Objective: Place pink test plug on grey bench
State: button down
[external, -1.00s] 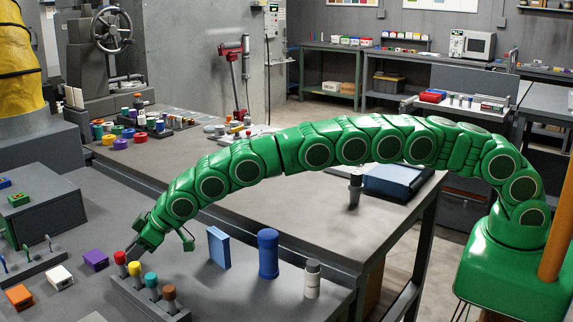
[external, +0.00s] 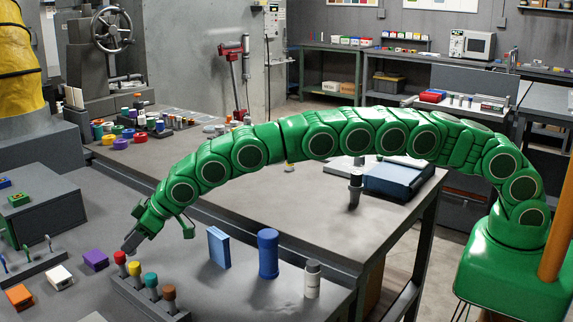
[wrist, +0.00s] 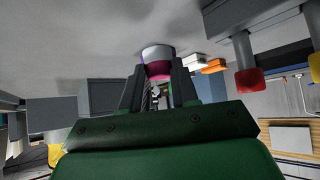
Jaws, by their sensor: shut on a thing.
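My gripper (wrist: 158,88) is shut on the pink test plug (wrist: 157,70), which sits between the fingertips in the wrist view, its end pale and its near side pink. In the external view my gripper (external: 130,244) hangs low over the grey bench (external: 190,285), just behind the plug rack; the held plug cannot be made out there. I cannot tell whether the plug touches the bench. The grey bench surface also fills the upper part of the wrist view (wrist: 90,35).
A rack (external: 138,292) with red, yellow, teal and brown plugs stands close in front of my gripper. Purple (external: 95,260), white (external: 59,277) and orange (external: 19,297) blocks lie to its left. A blue panel (external: 218,247), blue cylinder (external: 268,254) and white bottle (external: 312,279) stand right.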

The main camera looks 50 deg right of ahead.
jog(key=shift+v, duration=1.05)
jog(key=s+f+v, duration=0.2)
jog(key=v, duration=1.2)
jog(key=shift+d, duration=0.35)
jog(key=shift+r, duration=0.1)
